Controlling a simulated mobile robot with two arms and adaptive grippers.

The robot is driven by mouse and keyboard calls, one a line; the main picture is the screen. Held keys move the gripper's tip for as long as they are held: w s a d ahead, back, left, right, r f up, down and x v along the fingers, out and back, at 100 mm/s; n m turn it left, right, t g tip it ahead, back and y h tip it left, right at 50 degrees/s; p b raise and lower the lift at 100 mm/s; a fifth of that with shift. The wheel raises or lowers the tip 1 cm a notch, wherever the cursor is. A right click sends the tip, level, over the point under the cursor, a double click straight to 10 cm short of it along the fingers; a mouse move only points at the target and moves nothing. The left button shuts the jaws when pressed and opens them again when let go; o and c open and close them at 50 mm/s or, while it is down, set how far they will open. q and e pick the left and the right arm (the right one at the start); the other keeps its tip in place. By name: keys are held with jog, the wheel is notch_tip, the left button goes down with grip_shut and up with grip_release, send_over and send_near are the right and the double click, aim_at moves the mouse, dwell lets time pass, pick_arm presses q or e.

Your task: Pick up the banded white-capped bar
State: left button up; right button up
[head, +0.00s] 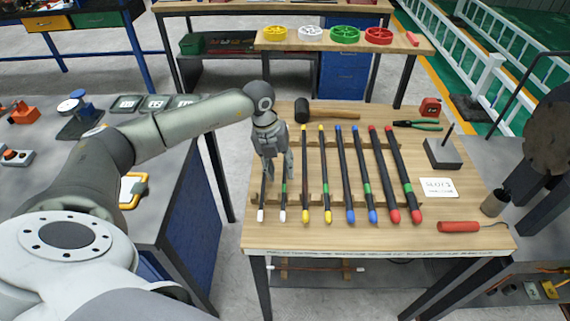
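The banded white-capped bar (284,201) is dark with a green band and a white cap at its near end. It lies on the wooden table (330,237), with its far part hidden behind my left gripper. A plain white-capped bar (262,201) without a visible band lies just left of it. My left gripper (279,179) points down over the far parts of these two bars. Its fingers are apart, with the banded bar showing between them near the right finger. I cannot tell whether they touch it. My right gripper is not in view.
Yellow-capped bars (326,201), blue-capped bars (367,202) and red-capped bars (411,202) lie to the right on wooden racks. A hammer (303,110), pliers (417,125), a grey block (442,154) and a red-handled tool (459,227) surround them. The front table strip is clear.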

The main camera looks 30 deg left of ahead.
aim_at(284, 181)
pick_arm(q)
jog(key=shift+w+d+f+p, duration=0.15)
jog(key=shift+f+p, duration=0.15)
jog(key=shift+f, duration=0.7)
jog(key=shift+w+d+f+p, duration=0.15)
jog(key=shift+f+p, duration=0.1)
jog(key=shift+f, duration=0.7)
jog(key=shift+s, duration=0.1)
grip_shut()
jog(key=shift+r, duration=0.1)
